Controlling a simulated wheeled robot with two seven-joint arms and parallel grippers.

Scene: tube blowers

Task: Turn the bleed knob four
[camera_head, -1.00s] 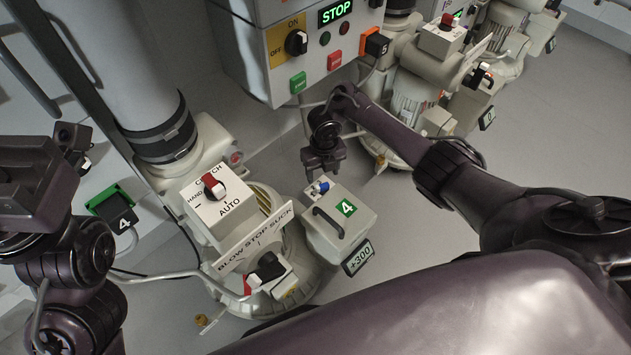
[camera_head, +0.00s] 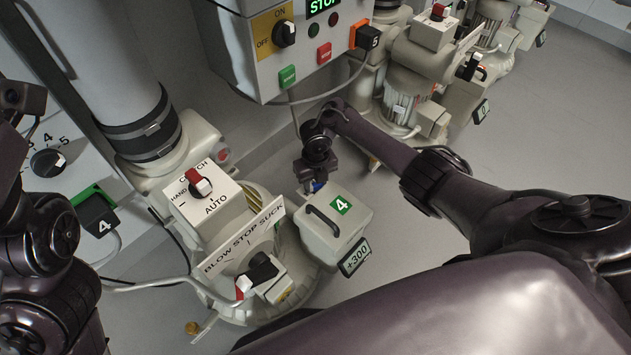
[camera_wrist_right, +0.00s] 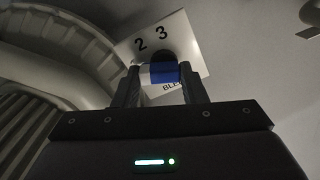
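The bleed knob shows as a small blue-and-white grip between my right fingers in the right wrist view (camera_wrist_right: 164,73). A white plate (camera_wrist_right: 192,40) marked 2 and 3 lies behind it, with part of a "BLE…" label. In the head view my right gripper (camera_head: 314,182) points down at the back left corner of the beige box (camera_head: 350,213) with the green 4 label, and only a bit of blue shows there. The fingers stand on both sides of the knob, but whether they press on it is unclear. My left gripper's fingers are out of view; its arm is at the left edge.
Blower four's switch box (camera_head: 205,208) with a red-and-white knob stands left of the beige box. The BLOW STOP SUCK selector (camera_head: 262,268) is in front. A display (camera_head: 355,258) reads +300. The control cabinet (camera_head: 240,60) hangs behind. Open floor (camera_head: 540,130) lies right.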

